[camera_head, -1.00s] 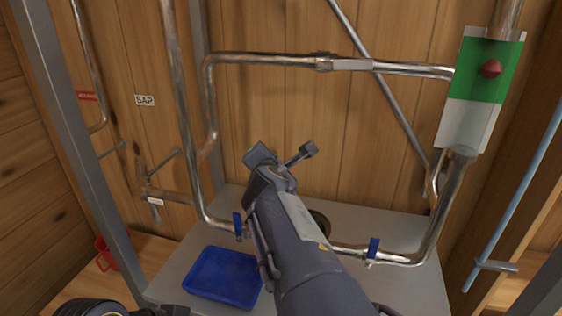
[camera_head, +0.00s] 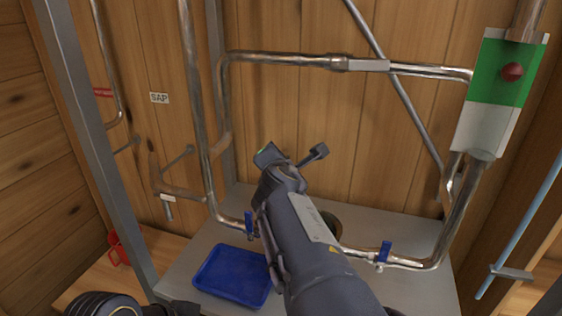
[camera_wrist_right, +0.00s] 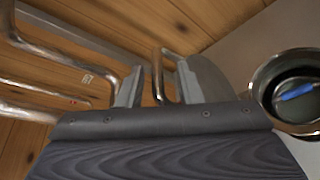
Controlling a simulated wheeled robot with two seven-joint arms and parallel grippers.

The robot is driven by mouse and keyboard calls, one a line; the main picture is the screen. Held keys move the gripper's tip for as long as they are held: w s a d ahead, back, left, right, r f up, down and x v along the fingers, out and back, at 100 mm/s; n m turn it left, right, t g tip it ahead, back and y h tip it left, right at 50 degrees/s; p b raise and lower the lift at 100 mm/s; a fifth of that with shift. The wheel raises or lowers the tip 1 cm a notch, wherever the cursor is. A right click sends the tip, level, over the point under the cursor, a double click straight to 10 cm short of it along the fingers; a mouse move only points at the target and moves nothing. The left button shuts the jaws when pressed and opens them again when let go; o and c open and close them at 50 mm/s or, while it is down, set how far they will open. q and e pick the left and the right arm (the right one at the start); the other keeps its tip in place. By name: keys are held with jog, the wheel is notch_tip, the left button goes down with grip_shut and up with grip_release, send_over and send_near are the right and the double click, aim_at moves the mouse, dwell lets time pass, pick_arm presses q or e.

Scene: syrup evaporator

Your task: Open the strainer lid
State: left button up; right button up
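The strainer (camera_head: 333,224) sits on the low pipe between two blue valve handles, mostly hidden behind my right arm in the head view. In the right wrist view, a round metal rim (camera_wrist_right: 258,88) with a dark inside shows at the right edge, with something blue across it. It seems to be the strainer's top; I cannot tell whether a lid covers it. My right gripper (camera_head: 295,161) is above and behind the strainer, open and empty. Its two fingers stand apart in the right wrist view (camera_wrist_right: 158,88). Only dark parts of my left arm show at bottom left.
A blue tray (camera_head: 232,275) lies on the grey shelf, left of the strainer. Blue valve handles (camera_head: 249,222) (camera_head: 385,250) flank it. Metal pipes (camera_head: 290,59) rise behind and around my right arm. A green and white gauge (camera_head: 490,95) stands upper right. A red mug (camera_head: 117,248) is far left.

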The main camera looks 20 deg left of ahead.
jog(key=shift+s+d, duration=0.1)
jog(key=shift+s, duration=0.35)
jog(key=b+v, duration=0.2)
jog(key=v, duration=0.4)
jog(key=shift+s+r+b, duration=0.25)
jog(key=shift+s+b, duration=0.05)
jog(key=shift+d, duration=0.15)
